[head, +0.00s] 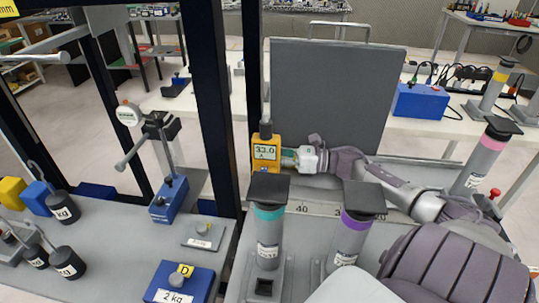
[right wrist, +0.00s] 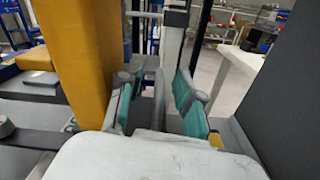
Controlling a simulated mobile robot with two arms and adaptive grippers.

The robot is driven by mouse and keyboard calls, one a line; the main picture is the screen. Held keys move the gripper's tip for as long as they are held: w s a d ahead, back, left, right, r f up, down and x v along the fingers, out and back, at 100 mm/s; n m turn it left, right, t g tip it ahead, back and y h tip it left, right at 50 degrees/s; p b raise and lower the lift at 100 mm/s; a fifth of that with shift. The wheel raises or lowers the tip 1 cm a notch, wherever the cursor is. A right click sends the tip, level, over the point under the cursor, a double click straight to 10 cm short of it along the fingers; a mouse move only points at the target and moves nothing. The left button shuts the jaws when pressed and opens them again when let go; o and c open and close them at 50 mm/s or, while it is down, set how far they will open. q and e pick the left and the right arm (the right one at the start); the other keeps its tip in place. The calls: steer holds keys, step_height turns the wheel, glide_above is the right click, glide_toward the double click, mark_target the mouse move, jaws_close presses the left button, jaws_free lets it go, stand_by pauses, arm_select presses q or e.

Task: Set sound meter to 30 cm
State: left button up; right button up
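The yellow sound meter (head: 264,153) stands upright by the left end of the bench rail, with a dark top and a display reading 33.0. A scale strip (head: 324,210) with 40 and 20 marks runs along the bench in front of it, partly hidden by posts. My right gripper (head: 288,158) is at the meter's right side in the head view. In the right wrist view, the yellow body (right wrist: 75,60) fills the left, close to the teal-padded fingers (right wrist: 157,103). These are apart with a gap; contact with the meter is unclear. My left gripper is not in view.
A large grey panel (head: 335,100) stands behind the meter and my right arm. Teal-banded (head: 268,232) and purple-banded (head: 350,230) posts stand in front. Dark uprights (head: 208,90) rise to the left. A blue 2 kg block (head: 180,283) and black weights (head: 68,262) occupy the left table.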

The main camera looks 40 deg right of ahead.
steer(key=shift+w+a, duration=0.2)
steer(key=shift+w, duration=0.05)
jaws_close()
stand_by(0.3)
steer(key=shift+s+d+f, duration=0.1)
steer(key=shift+s, duration=0.05)
steer(key=p+v, duration=0.1)
steer(key=v, duration=1.8)
steer(key=shift+s+d, duration=0.1)
steer(key=shift+s, duration=0.25)
